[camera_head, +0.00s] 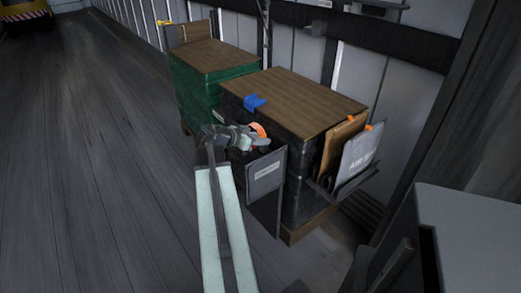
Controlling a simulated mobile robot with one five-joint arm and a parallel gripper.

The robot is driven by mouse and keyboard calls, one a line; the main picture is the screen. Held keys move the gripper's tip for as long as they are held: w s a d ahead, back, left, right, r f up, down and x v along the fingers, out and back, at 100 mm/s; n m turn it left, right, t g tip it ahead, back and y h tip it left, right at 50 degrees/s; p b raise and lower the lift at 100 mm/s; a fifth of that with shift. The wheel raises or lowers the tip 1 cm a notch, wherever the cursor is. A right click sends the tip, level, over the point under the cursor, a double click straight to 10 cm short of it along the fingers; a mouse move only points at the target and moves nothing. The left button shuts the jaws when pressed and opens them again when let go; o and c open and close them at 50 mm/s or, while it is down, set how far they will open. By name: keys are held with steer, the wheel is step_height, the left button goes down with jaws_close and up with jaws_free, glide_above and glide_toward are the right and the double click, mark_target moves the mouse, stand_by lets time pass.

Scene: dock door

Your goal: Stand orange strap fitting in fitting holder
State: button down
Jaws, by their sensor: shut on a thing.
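My gripper (243,138) is in front of the near dark-wrapped stack, beside its left side face. It is shut on the orange strap fitting (258,129), which shows as a small rounded orange piece just beyond the jaws. The jaws hide part of it. A dark grey panel or box with a pale label (266,171) is just below and to the right of my gripper. It may be the fitting holder, but I cannot tell for sure, and its inside is not visible. The fitting appears above and behind its upper left edge.
A brown envelope (341,142) and a grey bag (360,150), both with orange tabs, stand in a rack at right. A green-wrapped stack (200,90) is behind.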

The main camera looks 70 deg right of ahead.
step_height(320, 180, down, 3)
steer(key=shift+r+b, duration=0.1)
steer(key=shift+b, duration=0.7)
steer(key=shift+r, duration=0.25)
steer(key=shift+f, duration=0.1)
steer(key=c, duration=1.1)
jaws_free()
steer(key=shift+o, duration=0.2)
